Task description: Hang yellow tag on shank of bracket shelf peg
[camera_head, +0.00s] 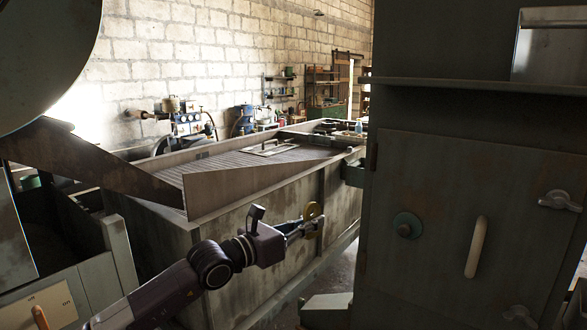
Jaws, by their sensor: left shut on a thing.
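My left gripper (303,228) is shut on the yellow tag (313,211), a dull yellow round piece at its fingertips. It holds the tag in the air in front of the long tank's side. A small green bracket shelf (353,172) shows farther back to the right, partly behind the big cabinet's left edge. The tag is lower and to the left of it in the picture, apart from it. I cannot make out the peg or its shank. My right gripper is not in view.
A large grey-green cabinet (420,265) with a pale handle (476,247) fills the right side. The long metal tank (275,215) runs back through the middle. A slanted metal plate (250,183) stands at its near edge. Narrow floor (343,270) shows between tank and cabinet.

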